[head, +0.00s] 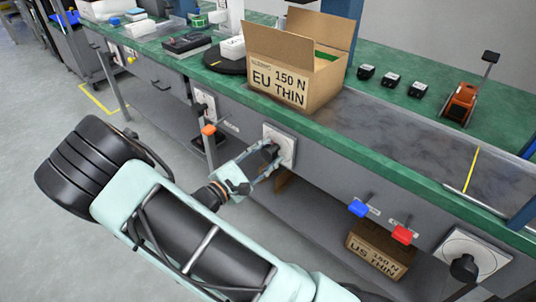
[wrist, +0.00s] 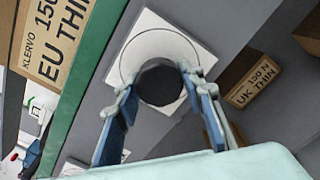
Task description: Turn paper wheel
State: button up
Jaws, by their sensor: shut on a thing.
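A black round knob (head: 271,150) sticks out from a square white plate (head: 287,141) on the grey front panel under the bench. I take it for the paper wheel; no readable label confirms this. In the wrist view the knob (wrist: 161,84) shows dark and round, with a thin ring on the plate around it. My gripper (head: 264,158) is shut on the knob, with one finger on each side. In the wrist view my gripper (wrist: 157,80) has its fingertips at the knob's left and right edges. Part of the knob is hidden by the fingers in the head view.
An open EU THIN carton (head: 293,92) stands on the bench above. An orange lever (head: 208,130) is left of the knob. A blue lever (head: 358,208), a red lever (head: 402,234) and another black knob (head: 464,267) are right.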

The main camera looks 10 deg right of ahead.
dwell(0.3)
jog(key=o, duration=1.2)
jog(key=shift+c, duration=0.2)
jog(key=v, duration=1.2)
